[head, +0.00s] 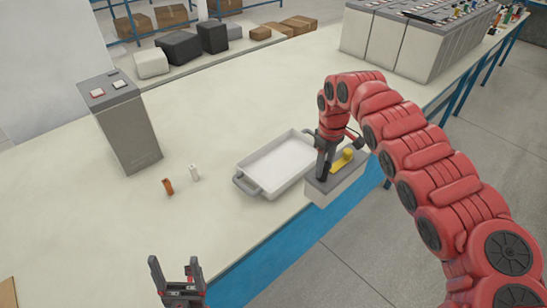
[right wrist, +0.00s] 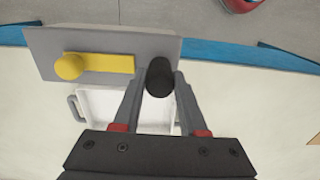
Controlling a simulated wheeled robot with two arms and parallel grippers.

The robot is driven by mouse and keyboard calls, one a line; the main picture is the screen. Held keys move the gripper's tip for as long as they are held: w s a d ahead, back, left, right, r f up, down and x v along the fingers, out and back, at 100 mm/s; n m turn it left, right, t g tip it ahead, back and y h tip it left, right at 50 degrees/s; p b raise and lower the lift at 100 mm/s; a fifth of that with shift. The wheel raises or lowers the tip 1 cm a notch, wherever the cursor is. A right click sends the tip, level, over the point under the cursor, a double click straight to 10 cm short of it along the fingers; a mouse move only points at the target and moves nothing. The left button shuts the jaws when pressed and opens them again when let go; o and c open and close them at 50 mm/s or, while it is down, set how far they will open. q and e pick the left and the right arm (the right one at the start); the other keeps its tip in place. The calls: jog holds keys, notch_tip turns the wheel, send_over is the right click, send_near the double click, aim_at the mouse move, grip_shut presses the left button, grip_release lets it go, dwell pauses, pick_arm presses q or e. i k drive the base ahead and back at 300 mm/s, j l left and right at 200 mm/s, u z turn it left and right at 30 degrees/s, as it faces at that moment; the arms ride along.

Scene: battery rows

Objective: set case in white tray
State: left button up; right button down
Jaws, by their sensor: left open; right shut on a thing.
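The case (head: 338,188) is a grey box with a yellow handle-like part and a black knob on its top. My right gripper (head: 325,168) is shut on the case by the black knob, and the knob shows between the fingers in the right wrist view (right wrist: 158,78). The case is over the table's front edge, just right of the white tray, and partly covers the tray's right end. The white tray (head: 283,165) is empty where it shows and has grey handles.
An orange battery (head: 168,187) and a white battery (head: 194,173) stand left of the tray. A grey box with buttons (head: 130,130) stands further left. Grey cabinets (head: 395,45) stand at the back right. The table behind the tray is clear.

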aim_at(275, 158)
jog(key=i+j, duration=0.8)
jog(key=j, duration=0.15)
